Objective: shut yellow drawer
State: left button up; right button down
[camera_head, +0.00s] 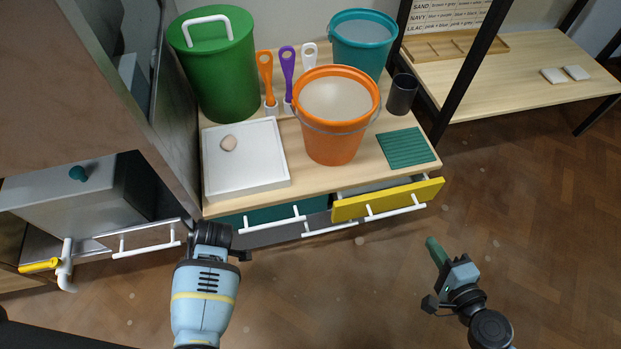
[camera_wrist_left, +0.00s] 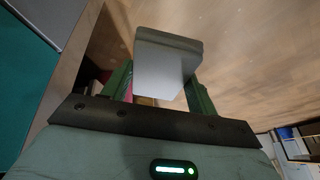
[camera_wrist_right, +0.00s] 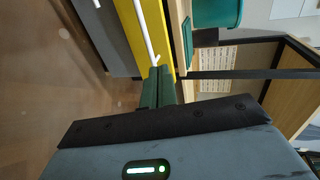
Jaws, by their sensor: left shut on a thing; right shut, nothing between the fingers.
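The yellow drawer (camera_head: 345,209) is at the right of the cabinet under the worktop. It stands partly open, with a strip of its inside showing behind the front, and has a white bar handle (camera_head: 396,211). My right gripper (camera_head: 432,243) is shut and empty, out in front of the drawer's right end. In the right wrist view the shut green fingers (camera_wrist_right: 158,74) overlap the yellow front (camera_wrist_right: 122,14) near the handle; contact cannot be told. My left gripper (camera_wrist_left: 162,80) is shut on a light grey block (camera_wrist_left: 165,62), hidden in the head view.
A teal drawer (camera_head: 238,219) and a grey drawer (camera_head: 285,233) lie left of and below the yellow one. The worktop (camera_head: 310,180) holds an orange bucket (camera_head: 335,140), a green bin (camera_head: 218,75) and a white tray (camera_head: 247,185). The floor right of the drawer is clear.

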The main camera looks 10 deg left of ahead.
pick_arm(q)
jog(key=shift+s+f+b, duration=0.1)
jog(key=shift+f+b, duration=0.4)
jog(key=shift+f, duration=0.15)
pick_arm(e)
send_near(401, 193)
jog(key=x, duration=0.5)
jog(key=shift+w+f, duration=0.1)
jog(key=shift+f, duration=0.05)
jog(key=shift+w+a, duration=0.25)
jog(key=shift+w, duration=0.3)
